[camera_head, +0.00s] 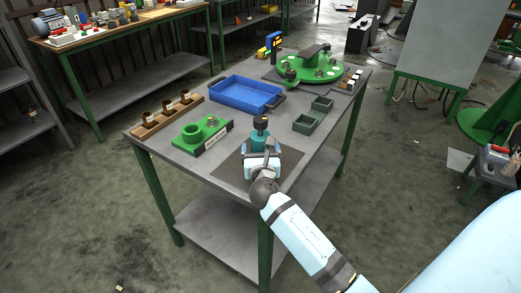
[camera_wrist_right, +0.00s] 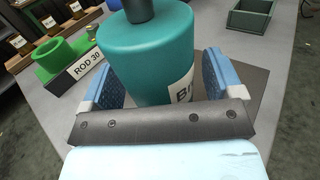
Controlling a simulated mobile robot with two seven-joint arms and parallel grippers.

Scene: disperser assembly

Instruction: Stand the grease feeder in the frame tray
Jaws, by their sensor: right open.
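The grease feeder appears to be the teal cylinder with a black cap (camera_head: 260,137) standing upright on a dark mat (camera_head: 232,172) near the table's front edge. In the right wrist view the feeder (camera_wrist_right: 148,55) shows close up, with part of a white label starting with "B". My right gripper (camera_head: 262,152) is open, its blue-padded fingers on either side of the feeder; the wrist view also shows the gripper (camera_wrist_right: 158,75). Its lower part is hidden by the gripper body. A blue tray (camera_head: 218,101) lies empty farther back. I cannot tell whether it is the frame tray. My left gripper is out of view.
A green holder (camera_head: 190,136) labelled "ROD 30" stands left of the feeder. A wooden rack with small jars (camera_head: 147,130) lies at the left edge. Two small green bins (camera_head: 304,126) are right of the tray. A round green fixture (camera_head: 318,72) fills the back.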

